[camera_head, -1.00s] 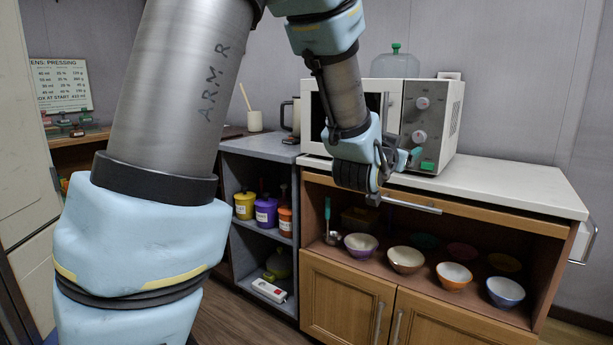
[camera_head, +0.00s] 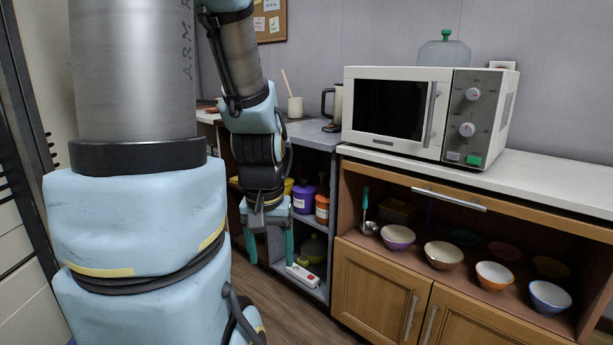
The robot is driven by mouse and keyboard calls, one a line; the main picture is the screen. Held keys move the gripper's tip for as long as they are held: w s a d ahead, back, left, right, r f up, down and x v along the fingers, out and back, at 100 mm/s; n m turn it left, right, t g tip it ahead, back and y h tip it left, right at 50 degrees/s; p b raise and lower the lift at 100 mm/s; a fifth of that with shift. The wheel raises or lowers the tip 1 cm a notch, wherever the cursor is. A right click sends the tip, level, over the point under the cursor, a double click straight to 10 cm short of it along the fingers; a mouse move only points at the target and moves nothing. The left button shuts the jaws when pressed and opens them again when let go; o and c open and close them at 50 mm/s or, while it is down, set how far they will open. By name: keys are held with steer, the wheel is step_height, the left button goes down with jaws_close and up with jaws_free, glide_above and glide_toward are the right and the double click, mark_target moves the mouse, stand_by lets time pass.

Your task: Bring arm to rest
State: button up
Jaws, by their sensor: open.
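My gripper (camera_head: 268,246) hangs below my wrist at the middle left of the head view, with its fingers pointing down. Its two green-tipped fingers stand apart, and nothing shows between them. It is in front of the grey shelf unit and hides part of its left side. My arm comes down from the top left and is bent at the elbow. The gripper appears clear of the shelf, but I cannot tell the exact gap.
A white microwave (camera_head: 400,112) stands on the white counter (camera_head: 553,181). Below are several bowls (camera_head: 445,254) and a green-handled ladle (camera_head: 366,212). The grey shelf unit (camera_head: 313,138) holds a purple container (camera_head: 304,199) and a power strip (camera_head: 302,275). Wooden floor (camera_head: 262,308) is open below the gripper.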

step_height(320, 180, up, 16)
steer(key=p, duration=1.4)
steer(key=shift+p, duration=0.3)
steer(key=shift+w, duration=0.1)
